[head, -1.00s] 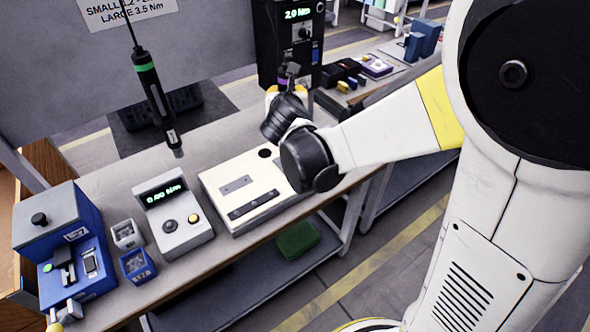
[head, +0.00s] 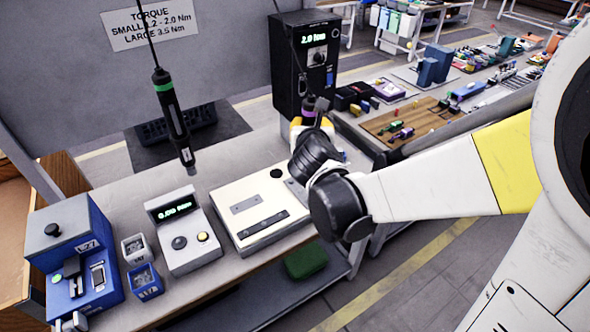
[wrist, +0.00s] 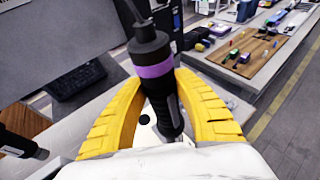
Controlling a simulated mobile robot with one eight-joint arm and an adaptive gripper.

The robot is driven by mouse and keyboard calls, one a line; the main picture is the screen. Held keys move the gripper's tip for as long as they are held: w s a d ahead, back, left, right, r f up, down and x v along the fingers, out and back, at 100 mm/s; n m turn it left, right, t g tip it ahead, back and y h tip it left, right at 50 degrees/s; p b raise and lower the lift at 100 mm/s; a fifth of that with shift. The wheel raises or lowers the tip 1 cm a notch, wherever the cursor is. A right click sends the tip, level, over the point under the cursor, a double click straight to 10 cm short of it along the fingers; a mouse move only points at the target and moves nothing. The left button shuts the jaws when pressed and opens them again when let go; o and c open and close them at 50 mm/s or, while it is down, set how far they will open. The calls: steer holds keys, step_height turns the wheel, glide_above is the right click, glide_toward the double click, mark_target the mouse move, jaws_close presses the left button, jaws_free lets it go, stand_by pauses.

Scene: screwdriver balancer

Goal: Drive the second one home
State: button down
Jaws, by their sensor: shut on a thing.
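My gripper (wrist: 161,85) has yellow fingers closed around a black screwdriver with a purple band (wrist: 153,70). In the head view my gripper (head: 305,124) is at the far right end of the bench, partly hidden by my wrist, and the purple band (head: 309,103) shows above it. A second screwdriver with a green band (head: 172,112) hangs from a cable at the left, above the bench. A cream fixture (head: 240,190) with two metal strips lies below and left of my gripper. The driver's tip and any screw under it are hidden.
A grey display box (head: 183,232) reads 0.00 Nm, beside two small bins (head: 144,281) and a blue device (head: 70,250). A black controller (head: 302,75) reading 2.0 Nm stands behind my gripper. A cluttered bench (head: 425,110) lies to the right.

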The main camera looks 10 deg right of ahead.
steer(key=shift+f, duration=0.2)
steer(key=shift+f+b, duration=1.2)
steer(key=shift+b, duration=0.05)
steer(key=shift+s+d, duration=0.15)
steer(key=shift+s, duration=0.05)
stand_by(0.4)
steer(key=shift+f+b, duration=1.65)
steer(key=shift+b, duration=0.05)
stand_by(1.8)
steer(key=shift+r, duration=0.1)
steer(key=shift+r+p, duration=2.6)
steer(key=shift+r, duration=0.4)
